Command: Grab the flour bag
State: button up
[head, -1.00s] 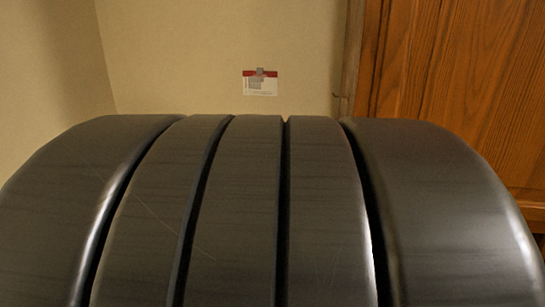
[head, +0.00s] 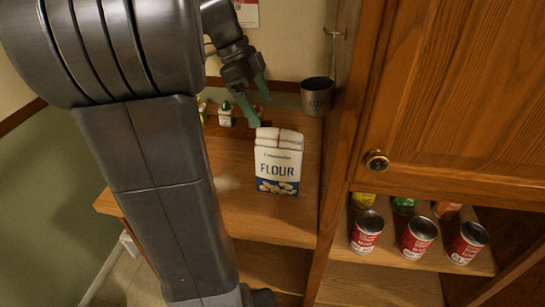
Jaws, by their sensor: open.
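The flour bag (head: 278,166) is white with a blue patterned lower band and the word FLOUR. It stands upright on the wooden counter (head: 235,205), near the middle of the head view. My gripper (head: 258,105) has green fingers and is open and empty. It is above and behind the bag's top left, with one finger close to the bag's upper left edge in the picture. I cannot tell whether that finger touches the bag. My arm crosses the left side of the view and hides part of the counter.
A metal cup (head: 317,96) hangs from a hook right of the gripper. Small bottles (head: 226,115) stand behind the bag. A wooden cabinet door (head: 460,90) with a knob is at right, above a shelf of several cans (head: 418,237). The counter's front is clear.

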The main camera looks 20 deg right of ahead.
aim_at(278, 138)
jog(key=x, duration=0.6)
jog(key=shift+f, duration=0.1)
jog(key=shift+p+x, duration=0.45)
jog(key=shift+x, duration=2.15)
jog(key=shift+w+d, duration=0.15)
jog(key=shift+w, duration=0.05)
grip_shut()
